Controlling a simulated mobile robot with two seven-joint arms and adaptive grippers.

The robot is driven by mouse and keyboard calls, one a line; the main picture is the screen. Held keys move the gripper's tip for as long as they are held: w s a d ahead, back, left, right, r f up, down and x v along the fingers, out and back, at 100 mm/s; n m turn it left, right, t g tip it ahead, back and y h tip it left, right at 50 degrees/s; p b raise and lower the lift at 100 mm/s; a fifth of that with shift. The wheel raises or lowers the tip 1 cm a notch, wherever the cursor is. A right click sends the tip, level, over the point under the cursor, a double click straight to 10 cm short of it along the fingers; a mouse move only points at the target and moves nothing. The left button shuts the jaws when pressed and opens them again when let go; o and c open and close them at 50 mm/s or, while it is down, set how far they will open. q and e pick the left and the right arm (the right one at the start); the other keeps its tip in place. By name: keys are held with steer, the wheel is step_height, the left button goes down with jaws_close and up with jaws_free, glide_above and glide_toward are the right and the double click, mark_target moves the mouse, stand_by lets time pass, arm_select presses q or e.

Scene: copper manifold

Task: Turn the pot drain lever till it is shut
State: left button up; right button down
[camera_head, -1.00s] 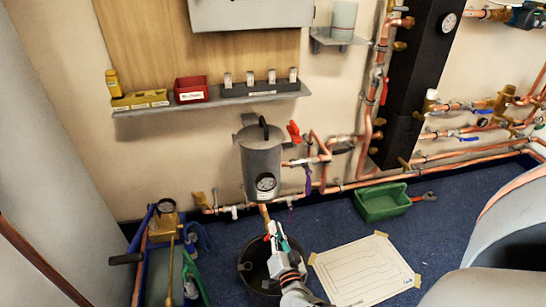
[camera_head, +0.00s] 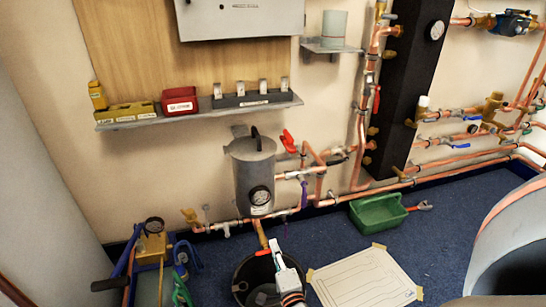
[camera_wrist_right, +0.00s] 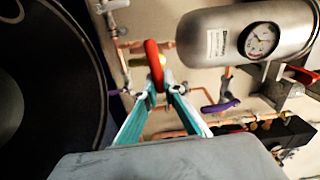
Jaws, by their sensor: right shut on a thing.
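The pot (camera_head: 252,180) is a grey upright cylinder with a round gauge, mounted low against the wall. It also shows lying sideways in the right wrist view (camera_wrist_right: 225,40). A short brass drain pipe (camera_head: 262,234) runs down below it. The red drain lever (camera_head: 263,253) is at its lower end, above a black bucket (camera_head: 240,272). My right gripper (camera_head: 276,247) is at the lever. In the right wrist view its teal fingers (camera_wrist_right: 157,90) are shut on the red lever (camera_wrist_right: 154,62), which sticks out beyond the tips. The left gripper is out of view.
A white sheet (camera_head: 365,278) lies on the blue floor right of the bucket. A green tray (camera_head: 378,212) stands behind it. A pump with blue handles (camera_head: 152,245) stands at left. Copper pipes (camera_head: 320,201) run along the wall beside the pot. A purple lever (camera_wrist_right: 220,106) is near my gripper.

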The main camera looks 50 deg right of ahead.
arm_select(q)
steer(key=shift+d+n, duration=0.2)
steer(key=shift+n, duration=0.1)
arm_select(e)
steer(key=shift+f+m, duration=0.2)
steer(key=shift+m, duration=0.3)
steer(key=shift+a, duration=0.1)
steer(key=c, duration=2.1)
jaws_free()
steer(key=shift+c, duration=0.2)
steer(key=shift+s, duration=0.1)
steer(key=v, duration=0.7)
steer(key=shift+s+a, duration=0.1)
